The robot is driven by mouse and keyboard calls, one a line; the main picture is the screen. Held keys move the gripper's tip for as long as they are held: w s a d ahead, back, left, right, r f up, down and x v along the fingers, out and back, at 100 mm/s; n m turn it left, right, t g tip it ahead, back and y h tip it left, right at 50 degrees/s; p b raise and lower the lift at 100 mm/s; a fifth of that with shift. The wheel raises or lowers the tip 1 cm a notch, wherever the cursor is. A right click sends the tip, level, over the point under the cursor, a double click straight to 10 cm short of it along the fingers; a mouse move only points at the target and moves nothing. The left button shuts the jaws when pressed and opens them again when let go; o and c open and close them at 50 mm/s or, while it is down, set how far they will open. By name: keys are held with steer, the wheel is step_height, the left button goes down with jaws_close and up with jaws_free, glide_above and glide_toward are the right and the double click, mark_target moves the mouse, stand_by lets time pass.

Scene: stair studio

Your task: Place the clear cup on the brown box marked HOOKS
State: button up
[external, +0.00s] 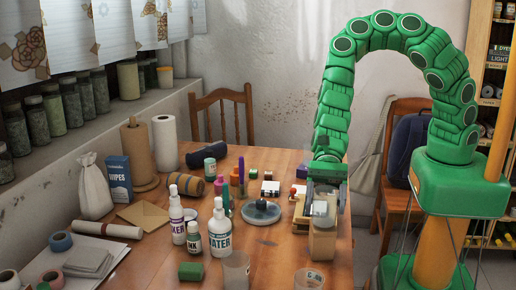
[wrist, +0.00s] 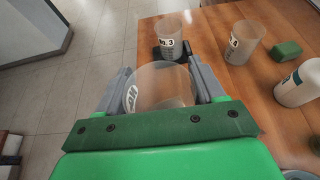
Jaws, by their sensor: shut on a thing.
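My gripper (external: 323,198) points down at the right edge of the wooden table and is shut on a clear cup (external: 321,210). In the wrist view the cup (wrist: 160,88) sits between the two grey fingers, with a white label on its left side. A brown box (external: 322,242) stands directly below the cup in the external view. Its marking cannot be read, and I cannot tell whether the cup touches its top. The box is not clearly visible in the wrist view.
Two other clear cups stand near the table's front, one labelled cup (external: 308,279) and another cup (external: 236,270). White bottles (external: 219,235), a green block (external: 191,271) and a grey round dish (external: 261,212) are left of the box. Floor lies beyond the table's right edge.

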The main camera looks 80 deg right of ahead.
steer(key=shift+f, duration=0.4)
steer(key=shift+f, duration=0.1)
steer(key=o, duration=1)
steer(key=shift+v, duration=6.05)
